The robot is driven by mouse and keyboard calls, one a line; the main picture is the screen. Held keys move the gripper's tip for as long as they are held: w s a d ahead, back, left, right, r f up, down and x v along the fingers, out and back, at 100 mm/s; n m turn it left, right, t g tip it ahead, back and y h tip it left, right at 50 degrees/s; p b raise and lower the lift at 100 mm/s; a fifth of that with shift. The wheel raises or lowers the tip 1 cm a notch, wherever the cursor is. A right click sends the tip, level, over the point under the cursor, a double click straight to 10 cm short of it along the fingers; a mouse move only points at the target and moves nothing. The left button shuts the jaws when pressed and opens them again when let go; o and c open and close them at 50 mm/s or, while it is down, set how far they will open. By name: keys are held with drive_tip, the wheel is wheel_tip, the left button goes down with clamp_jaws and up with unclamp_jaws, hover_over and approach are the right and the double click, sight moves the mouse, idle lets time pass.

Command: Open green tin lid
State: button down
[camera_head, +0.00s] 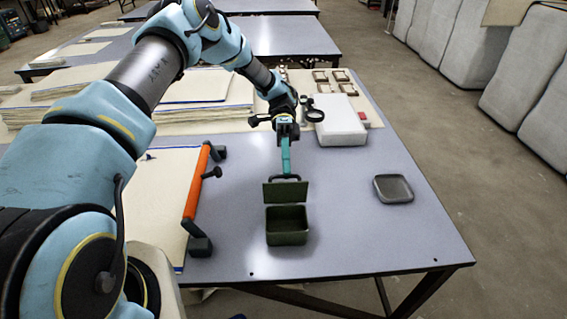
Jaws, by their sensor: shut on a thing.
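A dark green tin (287,234) stands on the grey table (340,215). Its lid (285,192) is raised at the back, roughly upright, and the tin's inside shows from above. A dark handle arches at the lid's upper edge. My gripper (286,172) reaches down from the far side, its teal fingers shut at the handle. The exact contact between the fingertips and the handle is too small to make out.
An orange bar on dark mounts (197,185) stands left of the tin on a pale cloth sheet (150,205). A small grey tray (393,188) lies to the right. A white block (340,122) lies behind. The table is clear between tin and tray.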

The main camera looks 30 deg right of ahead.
drive_tip(key=shift+f, duration=0.1)
idle(0.3)
drive_tip(key=c, duration=0.9)
unclamp_jaws()
drive_tip(key=p+v, duration=0.3)
drive_tip(key=v, duration=0.4)
drive_tip(key=shift+w+d+p, duration=0.1)
drive_tip(key=shift+w+p, duration=0.1)
drive_tip(key=shift+p, duration=0.1)
